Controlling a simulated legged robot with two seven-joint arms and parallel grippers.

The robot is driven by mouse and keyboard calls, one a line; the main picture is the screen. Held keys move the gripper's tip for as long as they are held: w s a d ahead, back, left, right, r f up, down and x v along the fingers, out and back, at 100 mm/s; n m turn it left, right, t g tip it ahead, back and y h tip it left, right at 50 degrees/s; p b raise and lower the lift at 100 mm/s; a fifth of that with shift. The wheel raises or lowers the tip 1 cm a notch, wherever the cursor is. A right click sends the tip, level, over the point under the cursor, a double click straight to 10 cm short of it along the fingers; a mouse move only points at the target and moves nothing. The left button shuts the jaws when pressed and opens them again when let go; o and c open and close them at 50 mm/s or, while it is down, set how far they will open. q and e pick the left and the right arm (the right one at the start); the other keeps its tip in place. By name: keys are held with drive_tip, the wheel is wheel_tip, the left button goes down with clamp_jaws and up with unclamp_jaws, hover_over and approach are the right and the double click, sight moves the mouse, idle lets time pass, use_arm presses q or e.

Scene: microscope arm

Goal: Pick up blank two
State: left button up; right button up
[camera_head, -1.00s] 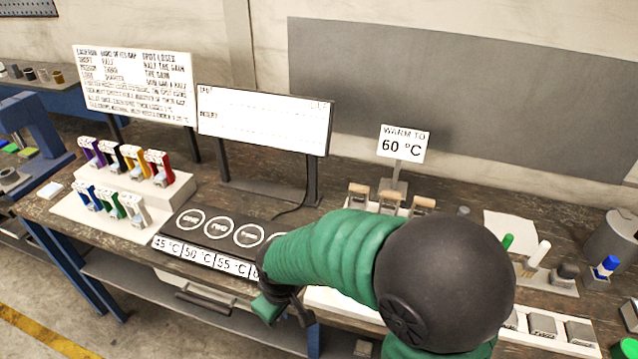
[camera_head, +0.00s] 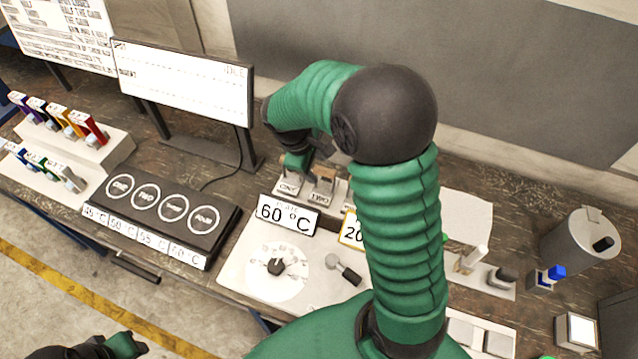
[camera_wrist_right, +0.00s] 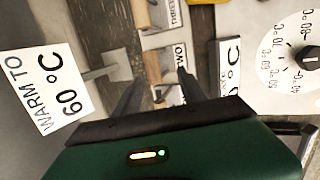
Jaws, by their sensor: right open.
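Blank two (camera_head: 325,173) is a small piece with a wooden top, standing behind its "TWO" label (camera_head: 319,198) in the head view. In the right wrist view, blank two (camera_wrist_right: 153,66) shows ahead, between the lines of the two fingers, beside its "TWO" label (camera_wrist_right: 181,58). My right gripper (camera_head: 300,165) is over the row of blanks, near labels ONE and TWO; its fingertips are partly hidden there. In the wrist view the right gripper (camera_wrist_right: 158,85) is open, with nothing held. My left gripper (camera_head: 125,345) is at the lower left edge, its jaws unclear.
Blank three (camera_wrist_right: 142,14) stands beside blank two. A "60 °C" display (camera_head: 287,214) and a dial (camera_head: 275,266) are in front of the row. The "WARM TO 60 °C" sign (camera_wrist_right: 52,85) stands close by. A grey canister (camera_head: 580,245) is at right.

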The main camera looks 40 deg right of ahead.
sight(326, 169)
drive_tip(key=d+f, duration=0.4)
drive_tip(key=d, duration=0.1)
drive_tip(key=shift+f, duration=0.4)
wheel_tip(326, 169, down, 2)
drive_tip(key=shift+s+a+p, duration=0.1)
drive_tip(key=shift+a+p, duration=0.05)
drive_tip(key=shift+p, duration=0.3)
drive_tip(key=shift+a+f, duration=0.55)
drive_tip(key=shift+f, duration=0.2)
drive_tip(key=shift+w+a, duration=0.15)
drive_tip(key=shift+w, duration=0.05)
drive_tip(key=shift+d+f, duration=0.2)
drive_tip(key=shift+d, duration=0.6)
drive_tip(key=c, duration=0.4)
drive_tip(key=shift+s+d+f, duration=0.1)
drive_tip(key=shift+d, duration=0.2)
drive_tip(key=c, duration=0.5)
drive_tip(key=shift+a, duration=0.1)
clamp_jaws()
drive_tip(key=shift+a+r, duration=0.25)
drive_tip(key=shift+a, duration=0.35)
drive_tip(key=shift+d+f, duration=0.15)
drive_tip(key=shift+d, duration=0.4)
use_arm(q)
drive_tip(key=shift+d+r, duration=0.35)
drive_tip(key=shift+d, duration=0.3)
drive_tip(key=shift+d+r, duration=0.3)
drive_tip(key=shift+d, duration=0.3)
